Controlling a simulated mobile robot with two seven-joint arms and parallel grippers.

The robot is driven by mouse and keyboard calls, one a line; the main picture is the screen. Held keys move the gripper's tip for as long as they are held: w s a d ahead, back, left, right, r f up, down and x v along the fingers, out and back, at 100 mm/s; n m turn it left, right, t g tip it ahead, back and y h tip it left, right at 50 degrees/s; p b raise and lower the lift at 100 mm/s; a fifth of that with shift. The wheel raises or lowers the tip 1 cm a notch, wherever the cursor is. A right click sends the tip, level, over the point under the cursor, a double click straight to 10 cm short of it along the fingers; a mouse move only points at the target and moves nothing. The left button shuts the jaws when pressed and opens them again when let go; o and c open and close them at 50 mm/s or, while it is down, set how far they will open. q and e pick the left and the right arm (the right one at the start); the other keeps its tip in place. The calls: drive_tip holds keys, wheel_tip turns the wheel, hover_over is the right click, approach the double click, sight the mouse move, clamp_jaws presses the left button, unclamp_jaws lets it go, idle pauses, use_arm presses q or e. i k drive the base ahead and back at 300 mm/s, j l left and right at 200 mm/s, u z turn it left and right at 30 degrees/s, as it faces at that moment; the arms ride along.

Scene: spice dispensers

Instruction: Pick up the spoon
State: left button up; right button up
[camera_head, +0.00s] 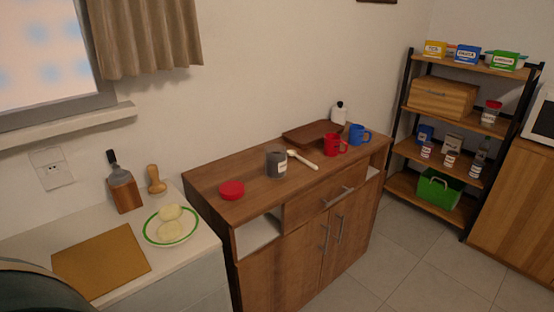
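A pale, cream-coloured spoon (304,160) lies on top of the brown wooden cabinet (255,200). A brown wooden board (308,132) lies behind the spoon. Neither of my grippers is in the picture, so whether they are open or shut is hidden.
A round red lid (231,190) sits left of the jar, a blue mug (359,134) to the right. A white counter (195,250) at left holds a plate (150,228) and cutting board (100,262). A shelf (447,106) stands right; open floor (400,250) lies before the cabinet.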

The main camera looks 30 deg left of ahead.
sight(291, 152)
drive_tip(key=i+l+u, duration=0.15)
drive_tip(key=u, duration=0.25)
drive_tip(key=i+l+u, duration=0.15)
drive_tip(key=u, duration=0.2)
drive_tip(key=i+l+u, duration=0.1)
drive_tip(key=l+u, duration=0.15)
drive_tip(key=u, duration=0.15)
drive_tip(key=i+l+u, duration=0.25)
drive_tip(key=l, duration=0.25)
drive_tip(key=l+u, duration=0.2)
drive_tip(key=l, duration=0.3)
drive_tip(key=l+u, duration=0.1)
drive_tip(key=l, duration=0.45)
drive_tip(key=i+l, duration=0.1)
drive_tip(key=l, duration=0.45)
drive_tip(key=u, duration=0.05)
